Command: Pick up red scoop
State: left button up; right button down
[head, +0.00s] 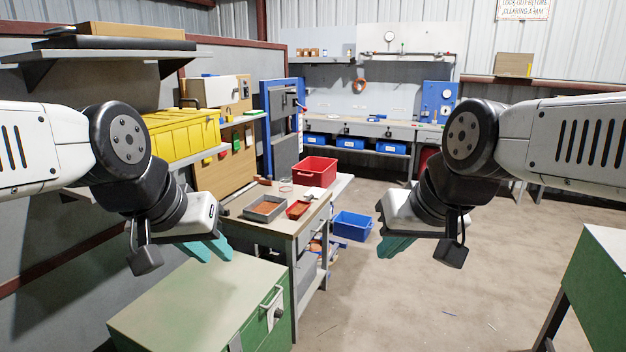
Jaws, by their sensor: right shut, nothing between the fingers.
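A small red scoop (298,210) lies on top of the grey workbench (258,225) left of centre, beside a grey tray. Its details are too small to make out. My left gripper (212,250) is in front of the bench, nearer to me than the scoop and above the green cabinet. Its teal fingertips show a gap, and I see nothing between them. My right gripper (394,248) hangs over open floor, to the right of the bench and apart from the scoop. It is shut and empty.
On the bench stand the grey tray (264,209) and a red bin (315,171). A green cabinet (190,305) is close at lower left. A blue crate (352,226) sits right of the bench. A green table (600,280) is at right. The middle floor is mostly clear.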

aim_at(295, 211)
jog(key=i+l+u, duration=0.4)
jog(key=i+l, duration=1.9)
jog(key=i, duration=0.15)
